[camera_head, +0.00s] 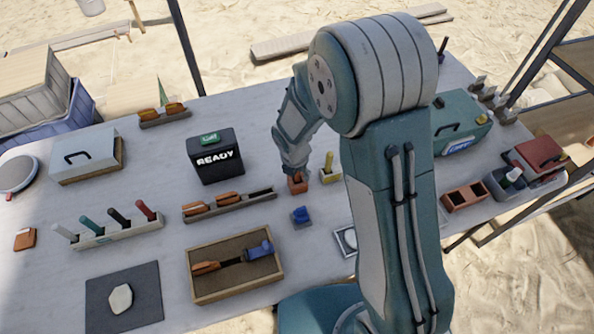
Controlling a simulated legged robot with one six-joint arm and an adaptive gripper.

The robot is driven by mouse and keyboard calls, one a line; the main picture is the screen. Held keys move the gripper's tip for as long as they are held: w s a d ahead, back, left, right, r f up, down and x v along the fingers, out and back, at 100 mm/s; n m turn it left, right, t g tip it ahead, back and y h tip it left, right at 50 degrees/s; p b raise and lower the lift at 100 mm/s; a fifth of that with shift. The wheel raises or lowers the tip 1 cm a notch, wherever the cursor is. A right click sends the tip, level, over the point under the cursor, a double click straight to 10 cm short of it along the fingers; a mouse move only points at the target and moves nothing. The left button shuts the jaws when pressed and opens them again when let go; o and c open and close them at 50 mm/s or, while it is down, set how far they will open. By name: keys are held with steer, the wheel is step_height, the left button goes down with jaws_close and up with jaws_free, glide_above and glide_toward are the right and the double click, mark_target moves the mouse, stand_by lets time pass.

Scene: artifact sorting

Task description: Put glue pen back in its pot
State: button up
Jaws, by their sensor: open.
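My gripper (296,170) points down at the middle of the table, open, right above a small orange-red block-like holder (298,186). Its fingertips are small and partly hidden, so I cannot tell whether they touch anything. Just right of it, a yellow upright stick (329,161) stands in a small cream pot (330,177). I cannot tell for sure which item is the glue pen or which holder is its pot. A thin dark pen-like stick (443,45) stands upright at the far right corner.
A small blue item (301,216) lies in front of the gripper. A wooden tool rack (230,204), a black READY box (215,155) and an open wooden tray (232,293) stand to the left. My arm hides the table's middle right.

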step_height(320, 180, up, 12)
steer(key=s, duration=0.1)
steer(key=shift+s+a, duration=0.3)
steer(key=shift+a, duration=0.1)
steer(key=s+d+r+m+t, duration=0.2)
steer(key=s+d+r+m, duration=0.4)
steer(key=m, duration=0.9)
steer(key=s+d+r+m+t, duration=0.2)
steer(key=s+d+r+m, duration=0.5)
steer(key=s+r+m, duration=0.4)
steer(key=m, duration=0.4)
steer(key=shift+s+d+y, duration=0.15)
steer(key=shift+s+y, duration=0.2)
steer(key=shift+y, duration=0.05)
steer(key=shift+r, duration=0.1)
